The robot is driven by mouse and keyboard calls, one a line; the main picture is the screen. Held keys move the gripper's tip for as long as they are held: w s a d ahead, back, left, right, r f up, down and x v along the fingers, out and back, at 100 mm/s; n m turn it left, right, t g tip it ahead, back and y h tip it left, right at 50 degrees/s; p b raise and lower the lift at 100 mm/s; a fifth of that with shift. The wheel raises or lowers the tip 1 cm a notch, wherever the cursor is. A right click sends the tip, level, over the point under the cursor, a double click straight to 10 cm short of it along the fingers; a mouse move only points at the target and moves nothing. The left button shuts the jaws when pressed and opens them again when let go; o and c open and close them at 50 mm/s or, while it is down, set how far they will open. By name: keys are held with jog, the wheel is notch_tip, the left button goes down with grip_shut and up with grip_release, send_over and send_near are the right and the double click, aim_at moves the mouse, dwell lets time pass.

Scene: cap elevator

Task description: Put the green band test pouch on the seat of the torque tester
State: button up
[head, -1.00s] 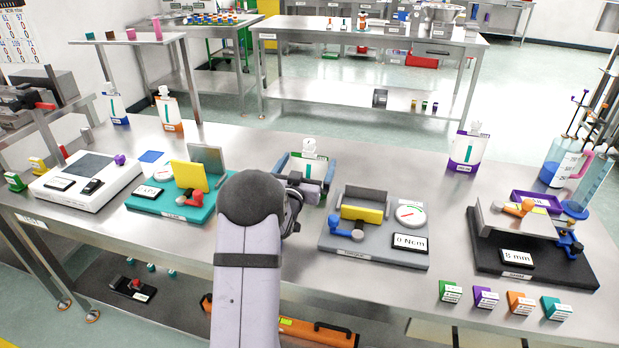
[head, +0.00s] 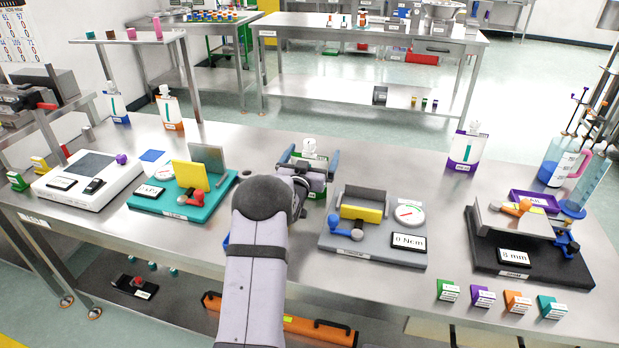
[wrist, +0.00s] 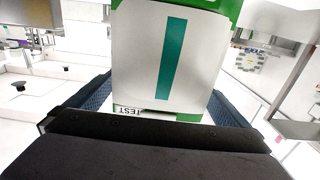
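The green band test pouch (head: 309,148) stands upright on the bench, its white cap showing between my fingers in the head view. In the wrist view its white front (wrist: 165,60) has a teal stripe, green edges and a TEST label. My gripper (head: 310,163) is around it, one blue finger on each side. The fingers look open, with a gap beside the pouch in the head view.
A teal tester (head: 180,205) stands left of my arm and a white scale (head: 65,188) farther left. A black-based gauge (head: 540,270) is at the right. A purple pouch (head: 466,150) stands at the back. Several small coloured boxes (head: 483,297) line the front right edge.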

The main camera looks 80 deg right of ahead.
jog(key=c, duration=1.5)
jog(key=shift+r, duration=0.15)
jog(key=shift+c, duration=0.8)
